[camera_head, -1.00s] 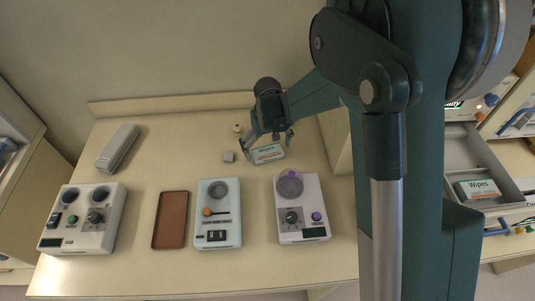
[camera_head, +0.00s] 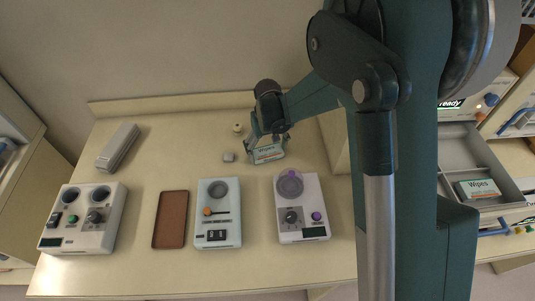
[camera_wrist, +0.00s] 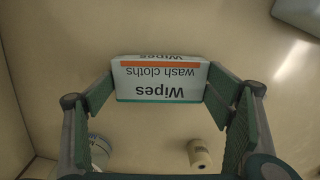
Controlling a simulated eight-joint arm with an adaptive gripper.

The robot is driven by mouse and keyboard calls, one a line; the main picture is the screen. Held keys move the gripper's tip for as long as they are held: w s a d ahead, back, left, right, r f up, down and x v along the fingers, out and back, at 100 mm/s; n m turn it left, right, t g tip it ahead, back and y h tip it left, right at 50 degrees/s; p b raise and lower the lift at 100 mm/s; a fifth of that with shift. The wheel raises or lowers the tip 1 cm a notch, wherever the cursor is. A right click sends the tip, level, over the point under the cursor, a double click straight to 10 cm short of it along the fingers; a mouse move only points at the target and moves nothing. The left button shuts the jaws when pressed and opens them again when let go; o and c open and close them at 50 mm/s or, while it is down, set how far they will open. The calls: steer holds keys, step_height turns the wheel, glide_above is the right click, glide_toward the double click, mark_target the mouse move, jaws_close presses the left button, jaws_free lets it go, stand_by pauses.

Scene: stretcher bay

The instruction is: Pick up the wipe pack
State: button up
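The wipe pack (camera_head: 267,154) is a white box with an orange stripe and a teal edge, near the back of the table. In the wrist view the wipe pack (camera_wrist: 160,80) sits between my fingertips, its lettering upside down. My gripper (camera_wrist: 160,88) has a green-padded finger against each short end of the pack, with no clear gap at either side. Whether the pack is clear of the table cannot be told. A second wipe pack (camera_head: 478,189) lies in an open drawer at the right.
In front stand a device with a purple knob (camera_head: 302,225), a pale blue device (camera_head: 218,190), a brown tray (camera_head: 170,242) and a larger white device (camera_head: 82,240).

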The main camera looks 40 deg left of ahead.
mark_target(267, 151)
steer(key=shift+r, duration=0.1)
steer(key=shift+r, duration=4.9)
